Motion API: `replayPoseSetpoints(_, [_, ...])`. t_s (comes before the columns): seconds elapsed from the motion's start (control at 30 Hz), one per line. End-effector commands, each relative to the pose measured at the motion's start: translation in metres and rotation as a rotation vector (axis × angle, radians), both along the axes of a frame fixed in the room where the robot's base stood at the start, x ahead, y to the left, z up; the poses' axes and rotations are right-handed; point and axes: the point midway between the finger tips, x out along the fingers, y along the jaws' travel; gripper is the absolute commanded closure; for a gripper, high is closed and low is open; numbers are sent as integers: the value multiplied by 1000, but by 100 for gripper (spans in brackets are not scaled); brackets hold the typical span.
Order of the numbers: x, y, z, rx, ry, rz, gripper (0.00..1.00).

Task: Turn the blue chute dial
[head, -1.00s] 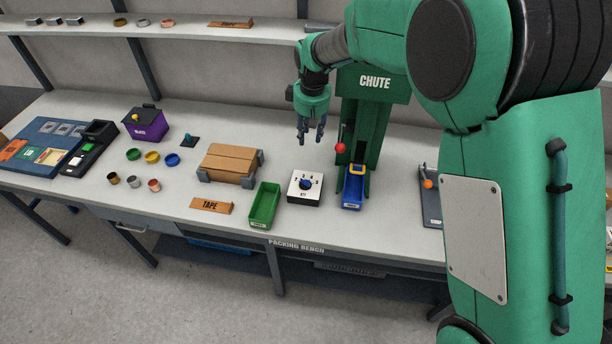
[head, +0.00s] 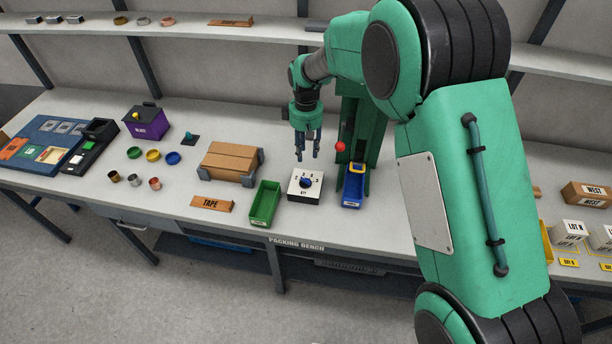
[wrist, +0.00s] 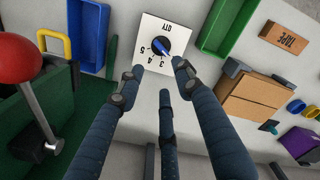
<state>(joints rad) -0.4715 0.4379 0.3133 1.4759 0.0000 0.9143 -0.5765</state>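The blue dial (head: 305,182) sits on a white square plate (head: 296,194) marked with numbers and "QTY", on the packing bench. In the wrist view the blue dial (wrist: 160,47) shows its pointer near the numbers, on the white plate (wrist: 151,26). My gripper (head: 307,157) hangs fingers-down above and just behind the dial, apart from it. In the wrist view my gripper (wrist: 156,75) has its fingers spread, with nothing between them. The green chute (head: 368,125) stands behind and to the right, with a red-knobbed lever (head: 340,146).
A green bin (head: 265,203) stands left of the dial plate and a blue bin (head: 352,190) stands right of it. A wooden crate (head: 229,162) and a TAPE block (head: 211,204) lie further left. The red knob (wrist: 17,58) is close beside my gripper.

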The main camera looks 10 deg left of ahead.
Motion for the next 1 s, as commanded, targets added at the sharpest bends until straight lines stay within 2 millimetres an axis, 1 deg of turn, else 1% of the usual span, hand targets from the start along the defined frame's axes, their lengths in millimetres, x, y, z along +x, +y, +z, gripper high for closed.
replayPoseSetpoints(0.17, [0, 0, -15, 0, 1, 0, 65])
replayPoseSetpoints(0.27, [-1, 0, -27, 0, 1, 0, 65])
replayPoseSetpoints(0.6, [-1, -1, -82, -2, 3, 0, 65])
replayPoseSetpoints(0.8, [-1, 0, -111, -1, 2, 0, 65])
replayPoseSetpoints(1.0, [0, 0, -128, 0, 0, 0, 65])
